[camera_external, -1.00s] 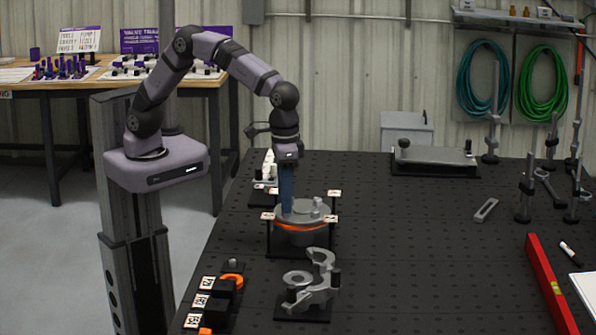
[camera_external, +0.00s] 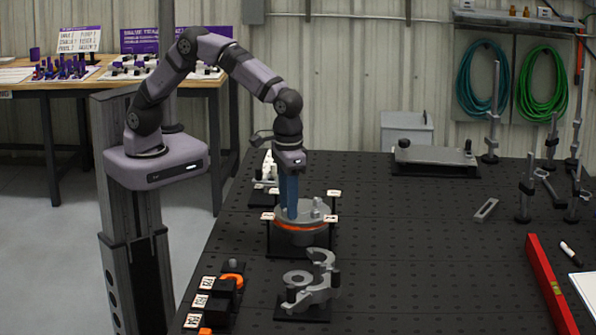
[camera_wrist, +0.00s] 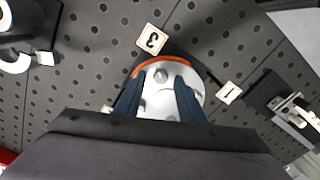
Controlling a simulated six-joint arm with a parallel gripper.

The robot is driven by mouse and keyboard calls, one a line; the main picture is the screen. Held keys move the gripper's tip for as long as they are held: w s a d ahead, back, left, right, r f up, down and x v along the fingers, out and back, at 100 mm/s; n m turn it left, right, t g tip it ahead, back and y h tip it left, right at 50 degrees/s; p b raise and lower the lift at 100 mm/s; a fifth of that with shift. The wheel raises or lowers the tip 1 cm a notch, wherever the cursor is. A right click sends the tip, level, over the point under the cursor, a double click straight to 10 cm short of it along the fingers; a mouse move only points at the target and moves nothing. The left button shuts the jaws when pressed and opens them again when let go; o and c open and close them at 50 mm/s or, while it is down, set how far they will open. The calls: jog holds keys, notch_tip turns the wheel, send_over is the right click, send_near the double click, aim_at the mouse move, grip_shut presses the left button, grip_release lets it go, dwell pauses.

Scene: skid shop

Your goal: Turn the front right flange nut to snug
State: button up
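The round grey flange (camera_external: 304,228) with an orange band stands on a dark stand among numbered tags. Small upright studs or nuts (camera_external: 316,209) show on its top; I cannot tell which is the front right nut. My gripper (camera_external: 292,215) points down, its blue fingers over the left part of the flange top and hiding part of it. In the wrist view the fingers of my gripper (camera_wrist: 160,80) are spread apart. The pale flange top (camera_wrist: 164,102) shows between them, with a small round bump near the tips. I see nothing clamped; contact with a nut cannot be told.
A grey bracket casting (camera_external: 312,286) stands in front of the flange. Black blocks with tags and an orange part (camera_external: 231,280) lie at front left. A red level (camera_external: 551,285) lies at right. The table's middle (camera_external: 420,240) is clear.

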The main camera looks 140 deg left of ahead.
jog(key=shift+n, duration=0.7)
notch_tip(320, 180, up, 7)
jog(key=shift+f+b, duration=0.2)
jog(key=shift+b, duration=0.75)
jog(key=shift+s+d+r, duration=0.1)
jog(key=shift+r, duration=0.25)
jog(key=s+d+f+m+b, duration=0.2)
jog(key=s+d+f+m, duration=0.5)
jog(key=s, duration=0.4)
jog(key=s+d+f+m+b, duration=0.2)
jog(key=s+d+f+m, duration=0.6)
jog(key=s, duration=0.4)
jog(key=shift+f+b, duration=0.2)
jog(key=shift+b, duration=0.1)
jog(key=shift+w, duration=0.15)
dwell(0.8)
